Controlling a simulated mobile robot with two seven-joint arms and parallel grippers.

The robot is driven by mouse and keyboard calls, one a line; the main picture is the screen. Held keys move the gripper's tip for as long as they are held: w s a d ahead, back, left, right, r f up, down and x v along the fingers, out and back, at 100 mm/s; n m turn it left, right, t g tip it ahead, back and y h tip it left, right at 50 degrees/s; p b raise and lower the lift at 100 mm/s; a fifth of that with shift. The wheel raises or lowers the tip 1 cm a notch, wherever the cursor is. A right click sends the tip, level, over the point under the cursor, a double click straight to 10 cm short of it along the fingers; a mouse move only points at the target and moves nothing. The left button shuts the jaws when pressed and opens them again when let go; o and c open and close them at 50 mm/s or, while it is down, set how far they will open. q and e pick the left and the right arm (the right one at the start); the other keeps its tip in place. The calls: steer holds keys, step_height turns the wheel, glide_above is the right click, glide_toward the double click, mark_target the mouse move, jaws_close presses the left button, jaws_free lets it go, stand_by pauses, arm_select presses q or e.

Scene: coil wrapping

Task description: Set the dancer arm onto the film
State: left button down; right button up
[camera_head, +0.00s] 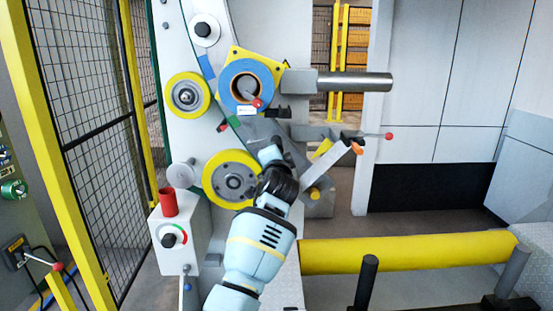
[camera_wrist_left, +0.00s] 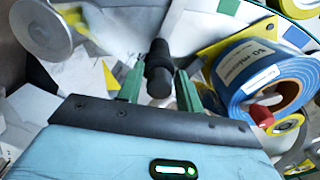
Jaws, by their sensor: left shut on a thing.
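My left gripper (camera_wrist_left: 158,86) has green fingers closed on a black cylindrical handle (camera_wrist_left: 158,62), which I take for the dancer arm's grip. The handle is apart from the roll in the picture. In the head view my pale blue left arm rises to just below the roll and hides much of what I hold. My right gripper is out of view.
Yellow-rimmed rollers (camera_head: 187,95) flank the film roll, one below it. A metal cylinder (camera_head: 355,82) juts out to the right, above a red-knobbed lever (camera_head: 388,136). A long yellow roller (camera_head: 405,252) lies lower right. A mesh fence (camera_head: 85,120) stands left.

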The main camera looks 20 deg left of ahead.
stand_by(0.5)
arm_select(q)
steer(key=c, duration=1.2)
jaws_free()
steer(key=shift+r, duration=0.1)
steer(key=shift+o, duration=0.2)
steer(key=v, duration=0.7)
steer(key=shift+s+p, duration=0.4)
steer(key=shift+d, duration=0.15)
